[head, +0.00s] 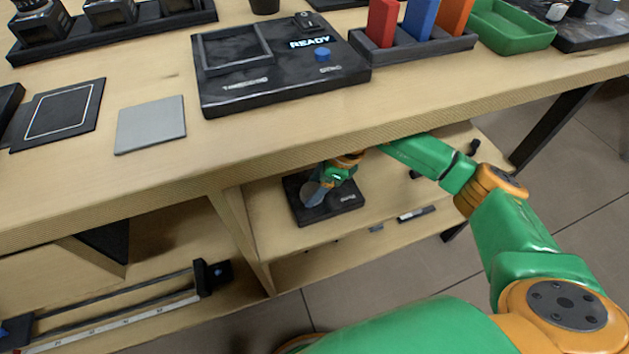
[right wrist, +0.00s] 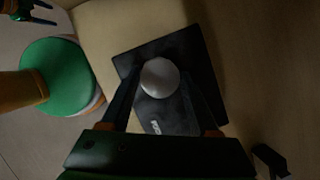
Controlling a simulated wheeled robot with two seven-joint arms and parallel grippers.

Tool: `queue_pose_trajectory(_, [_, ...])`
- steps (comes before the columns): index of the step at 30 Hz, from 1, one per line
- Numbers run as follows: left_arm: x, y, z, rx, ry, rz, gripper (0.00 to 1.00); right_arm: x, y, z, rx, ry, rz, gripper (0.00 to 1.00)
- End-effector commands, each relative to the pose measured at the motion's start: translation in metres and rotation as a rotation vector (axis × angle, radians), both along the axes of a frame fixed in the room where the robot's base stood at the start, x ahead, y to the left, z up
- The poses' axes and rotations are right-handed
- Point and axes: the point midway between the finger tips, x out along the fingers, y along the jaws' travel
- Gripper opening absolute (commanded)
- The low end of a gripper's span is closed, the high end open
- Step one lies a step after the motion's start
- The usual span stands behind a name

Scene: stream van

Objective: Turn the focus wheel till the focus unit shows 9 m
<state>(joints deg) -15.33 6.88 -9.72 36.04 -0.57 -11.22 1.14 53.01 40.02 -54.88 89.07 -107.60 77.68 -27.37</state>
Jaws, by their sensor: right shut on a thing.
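The focus unit is a black plate (head: 348,203) on the shelf under the bench. It also shows in the right wrist view (right wrist: 205,45). The focus wheel is a round grey knob (right wrist: 158,78) on it. My right gripper (right wrist: 158,85) has its two fingers on either side of the wheel, shut on it. In the head view the right gripper (head: 316,190) covers the wheel and part of the unit. Small white marks on the unit are too small to read, so I see no distance. My left gripper (right wrist: 42,12) is at the upper left of the right wrist view, fingers apart.
On the bench stand a black panel (head: 220,98) reading READY with a blue button, a grey plate (head: 150,125), a black square pad (head: 60,112), a holder with coloured blocks (head: 420,48) and a green tray (head: 515,35). The bench's front edge overhangs my right forearm. A rail (head: 110,297) lies lower left.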

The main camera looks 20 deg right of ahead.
Motion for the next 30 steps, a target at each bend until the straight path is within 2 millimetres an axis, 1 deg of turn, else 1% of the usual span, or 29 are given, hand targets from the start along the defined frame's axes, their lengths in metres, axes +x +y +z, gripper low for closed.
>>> queue_pose_trajectory(1, [-0.001,-0.001,0.005,-0.001,0.002,-0.001,0.64,-0.001,0.0,0.003,-0.001,-0.002,-0.038,0.06])
queue_pose_trajectory(6, [-0.002,-0.005,0.011,-0.007,0.007,-0.004,0.64,-0.001,0.001,0.002,-0.001,-0.002,-0.199,0.06])
queue_pose_trajectory(18, [-0.009,-0.009,0.017,-0.013,0.021,-0.008,0.64,-0.002,0.003,0.001,0.0,-0.001,-0.537,0.06])
queue_pose_trajectory(24, [-0.013,-0.01,0.018,-0.014,0.028,-0.009,0.64,-0.003,0.003,0.0,0.0,0.001,-0.653,0.06])
queue_pose_trajectory(30, [-0.014,-0.01,0.018,-0.014,0.031,-0.009,0.64,-0.003,0.003,0.0,-0.001,0.001,-0.723,0.06])
